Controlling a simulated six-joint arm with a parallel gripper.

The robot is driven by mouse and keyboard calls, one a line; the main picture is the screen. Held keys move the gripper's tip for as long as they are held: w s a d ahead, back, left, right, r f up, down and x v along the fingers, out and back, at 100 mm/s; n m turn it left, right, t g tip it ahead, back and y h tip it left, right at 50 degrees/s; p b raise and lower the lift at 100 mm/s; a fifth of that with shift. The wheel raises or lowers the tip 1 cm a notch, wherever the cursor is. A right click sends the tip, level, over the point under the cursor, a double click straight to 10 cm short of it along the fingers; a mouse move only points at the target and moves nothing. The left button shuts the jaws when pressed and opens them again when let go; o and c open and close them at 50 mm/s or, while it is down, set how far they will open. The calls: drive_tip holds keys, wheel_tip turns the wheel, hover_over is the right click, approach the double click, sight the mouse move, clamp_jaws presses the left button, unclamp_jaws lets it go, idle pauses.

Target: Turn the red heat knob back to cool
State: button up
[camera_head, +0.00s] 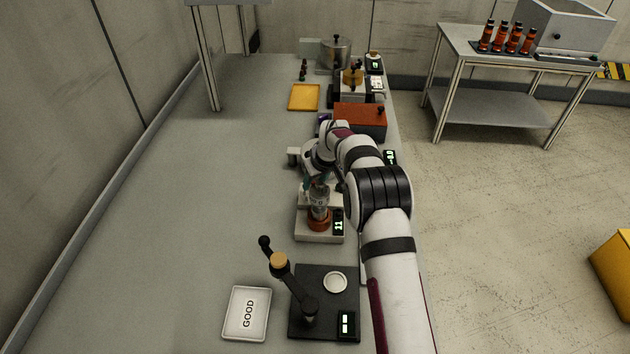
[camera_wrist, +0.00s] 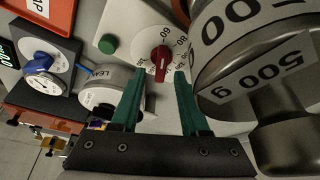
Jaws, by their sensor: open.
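In the wrist view the red heat knob (camera_wrist: 161,62) sits on a white dial (camera_wrist: 157,42) with black numbers. Its white pointer mark shows on the red top. My gripper (camera_wrist: 159,76) is open, its two teal fingers on either side of the near end of the knob. The fingertips look apart from it; whether they reach down to its height I cannot tell. In the head view my gripper (camera_head: 318,184) is over the white heater unit (camera_head: 306,226); the knob is hidden there.
A green button (camera_wrist: 108,44) is left of the dial. A round part with a label (camera_wrist: 98,88) is near the left finger. A crank on a black base (camera_head: 300,285) stands nearer in the head view.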

drive_tip(key=shift+r, duration=0.1)
drive_tip(key=v, duration=1.5)
drive_tip(key=shift+s+r, duration=0.15)
drive_tip(key=shift+r, duration=0.1)
drive_tip(key=shift+d, duration=0.1)
drive_tip(key=s+d+r+m+g, duration=0.1)
drive_tip(key=s+d+r+m, duration=0.15)
drive_tip(key=s, duration=0.65)
drive_tip(key=s+d+r+m+g, duration=0.1)
drive_tip(key=s+d+r+m, duration=0.15)
drive_tip(key=s, duration=0.55)
drive_tip(key=s+d+f+m+g, duration=0.1)
drive_tip(key=s+f+m, duration=0.1)
drive_tip(key=s, duration=1)
drive_tip(key=s+d+f+m+g, duration=0.1)
drive_tip(key=s+m, duration=0.3)
drive_tip(key=s, duration=0.9)
drive_tip(key=shift+d+f+m, duration=0.35)
drive_tip(key=shift+f+m, duration=0.05)
